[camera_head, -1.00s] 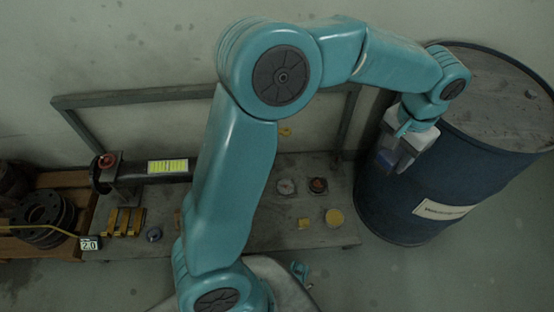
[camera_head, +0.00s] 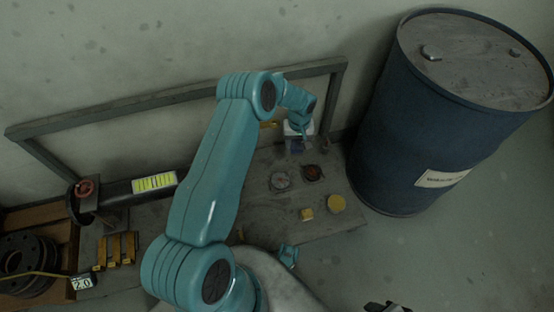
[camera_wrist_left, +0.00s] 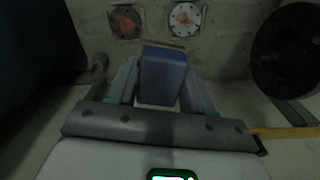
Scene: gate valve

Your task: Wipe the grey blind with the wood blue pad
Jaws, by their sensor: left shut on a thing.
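My left gripper (camera_head: 298,135) is over the back of the bench, to the right of my raised arm. It is shut on the blue pad (camera_wrist_left: 163,75), which has a thin wood-coloured edge and sits between the fingers in the left wrist view. The pad is a small dark blue patch (camera_head: 297,146) in the head view. A dark round disc (camera_wrist_left: 290,50), which may be the grey blind, stands to the right of the pad in the left wrist view, apart from it. My arm seems to hide it in the head view.
A pipe with a yellow label (camera_head: 153,183) is at left. A blue drum (camera_head: 400,150) stands right.

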